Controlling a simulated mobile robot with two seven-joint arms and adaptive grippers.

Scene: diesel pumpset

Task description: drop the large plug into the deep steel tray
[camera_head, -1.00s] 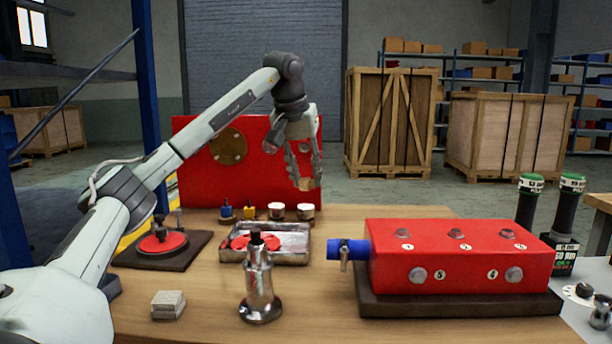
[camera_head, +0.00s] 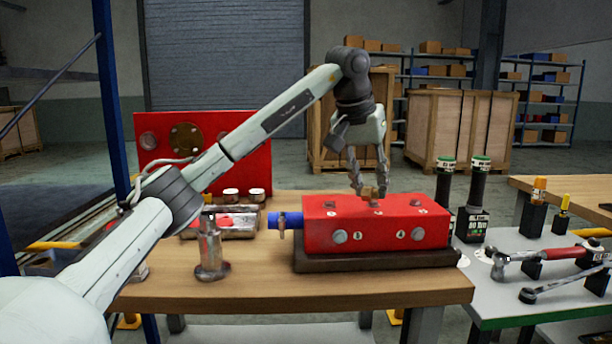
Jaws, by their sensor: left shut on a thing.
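My left gripper (camera_head: 370,182) points down over the red block (camera_head: 375,237) in the head view. Its fingers are shut on a small brass-coloured plug (camera_head: 371,193), partly hidden between the tips. The plug appears at the block's top face, by a grey fitting there. I cannot tell whether it touches the block or hangs above it. The steel tray (camera_head: 240,236) lies left of the block with red pieces in it, partly hidden by my left arm and a metal cylinder. My right gripper is not in view.
The upright metal cylinder (camera_head: 211,250) stands in front of the tray. A blue fitting (camera_head: 285,220) sticks out from the block's left side. Small white-topped pots (camera_head: 257,195) stand behind the tray. Green-topped dark cylinders (camera_head: 478,185) and a grey tool table (camera_head: 500,302) are at right.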

